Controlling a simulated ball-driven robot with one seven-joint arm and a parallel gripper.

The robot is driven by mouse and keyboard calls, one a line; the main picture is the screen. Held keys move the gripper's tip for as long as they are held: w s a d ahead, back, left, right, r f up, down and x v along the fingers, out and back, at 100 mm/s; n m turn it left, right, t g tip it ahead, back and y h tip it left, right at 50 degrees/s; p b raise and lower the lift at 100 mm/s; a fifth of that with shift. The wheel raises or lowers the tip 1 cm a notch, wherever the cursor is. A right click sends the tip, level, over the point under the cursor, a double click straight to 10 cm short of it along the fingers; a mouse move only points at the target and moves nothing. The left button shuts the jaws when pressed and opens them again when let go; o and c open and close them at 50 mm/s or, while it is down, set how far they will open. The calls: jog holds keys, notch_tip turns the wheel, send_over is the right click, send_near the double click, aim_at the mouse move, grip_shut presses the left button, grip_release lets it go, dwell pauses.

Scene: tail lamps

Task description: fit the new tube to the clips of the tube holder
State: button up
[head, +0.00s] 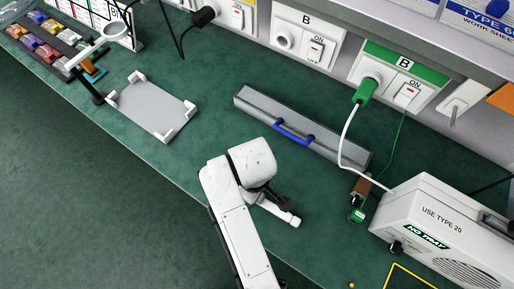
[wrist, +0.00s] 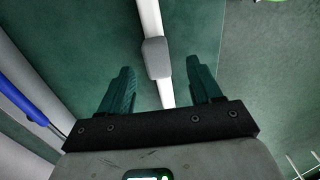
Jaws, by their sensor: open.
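My gripper (head: 279,200) is low over the green bench near its front edge, partly hidden by my arm in the head view. In the wrist view, its two dark green fingers (wrist: 159,66) are apart. A slim white rod, which looks like the tube (wrist: 150,18), runs lengthwise between them with a grey block (wrist: 156,58) around it. No contact with either finger shows. A white rod end (head: 293,220) also shows beside the gripper in the head view. I cannot tell which thing is the tube holder, and no clips are clearly seen.
A white machine (head: 440,215) stands right, with a green plug and cable nearby. A grey tray (head: 150,106) with white corners lies left. Bench between tray and gripper is clear.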

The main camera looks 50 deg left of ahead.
jog(key=shift+w+f+p, duration=0.15)
jog(key=shift+f+p, duration=0.15)
jog(key=shift+f, duration=2.75)
jog(key=c, duration=1.1)
